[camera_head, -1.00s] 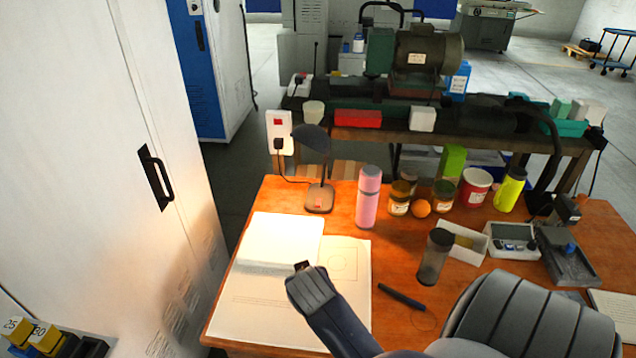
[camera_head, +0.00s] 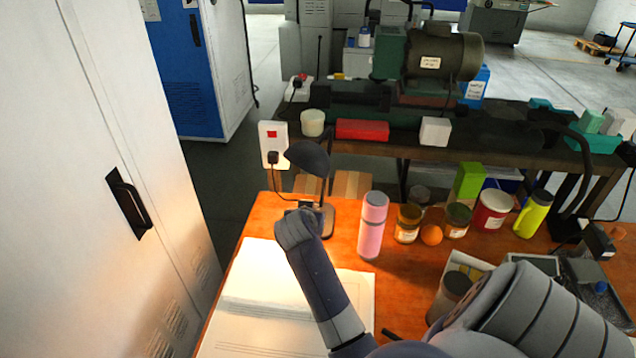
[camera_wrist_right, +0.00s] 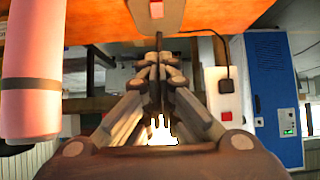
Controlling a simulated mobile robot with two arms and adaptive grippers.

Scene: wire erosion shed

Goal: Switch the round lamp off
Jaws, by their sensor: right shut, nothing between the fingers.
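The round lamp (camera_head: 307,157) stands at the back left of the wooden desk, with a dark domed shade on a thin stem and a flat base. Warm light falls on the desk and papers below it. My right gripper (camera_head: 303,207) is at the lamp's base, mostly hidden behind my wrist. In the right wrist view, its fingers (camera_wrist_right: 160,62) are shut and empty, pointing at the base (camera_wrist_right: 172,17). A small reddish part shows on that base. Whether the tips touch it I cannot tell. My left gripper is not in view.
A pink flask (camera_head: 373,226) stands right of the lamp, with several jars beyond it. Behind the lamp is a white socket panel (camera_head: 266,140) with a red switch and the plugged-in cord. Papers (camera_head: 262,295) lie in front. A tall white cabinet (camera_head: 75,150) bounds the left.

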